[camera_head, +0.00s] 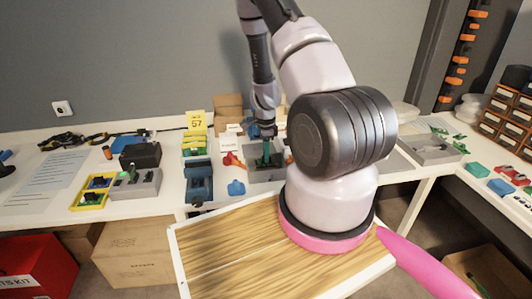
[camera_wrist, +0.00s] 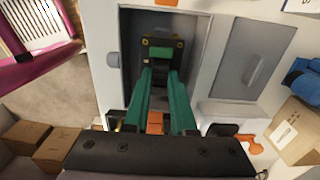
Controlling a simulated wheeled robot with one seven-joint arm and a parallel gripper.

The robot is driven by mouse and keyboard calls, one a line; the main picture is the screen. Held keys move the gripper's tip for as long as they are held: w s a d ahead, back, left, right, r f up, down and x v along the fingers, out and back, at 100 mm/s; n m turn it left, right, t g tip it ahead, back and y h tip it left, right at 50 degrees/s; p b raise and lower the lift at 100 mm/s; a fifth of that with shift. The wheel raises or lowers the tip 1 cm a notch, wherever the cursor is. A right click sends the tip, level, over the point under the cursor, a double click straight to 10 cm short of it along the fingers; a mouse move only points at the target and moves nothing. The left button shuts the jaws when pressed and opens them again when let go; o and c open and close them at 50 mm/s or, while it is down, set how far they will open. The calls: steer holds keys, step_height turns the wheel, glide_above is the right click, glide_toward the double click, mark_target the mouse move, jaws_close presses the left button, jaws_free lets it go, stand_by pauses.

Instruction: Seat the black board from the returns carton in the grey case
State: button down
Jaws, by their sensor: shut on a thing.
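The grey case (camera_wrist: 127,85) lies open on the white table, with a dark recess. In the head view the case (camera_head: 256,177) is partly hidden behind my arm. The black board (camera_wrist: 147,56), with a green block and brass-coloured corner spots, shows at the recess. My gripper (camera_wrist: 161,68) has its teal fingers shut on the board and points down into the case. The gripper also shows in the head view (camera_head: 267,157). I cannot tell whether the board rests on the recess floor or hangs just above it.
A grey panel (camera_wrist: 252,60) lies beside the recess. Cartons (camera_head: 228,105) stand behind.

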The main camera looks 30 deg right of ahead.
steer(key=shift+f, duration=1.7)
steer(key=c, duration=0.7)
jaws_free()
steer(key=shift+o, duration=0.2)
step_height(320, 180, up, 11)
steer(key=shift+f, duration=0.1)
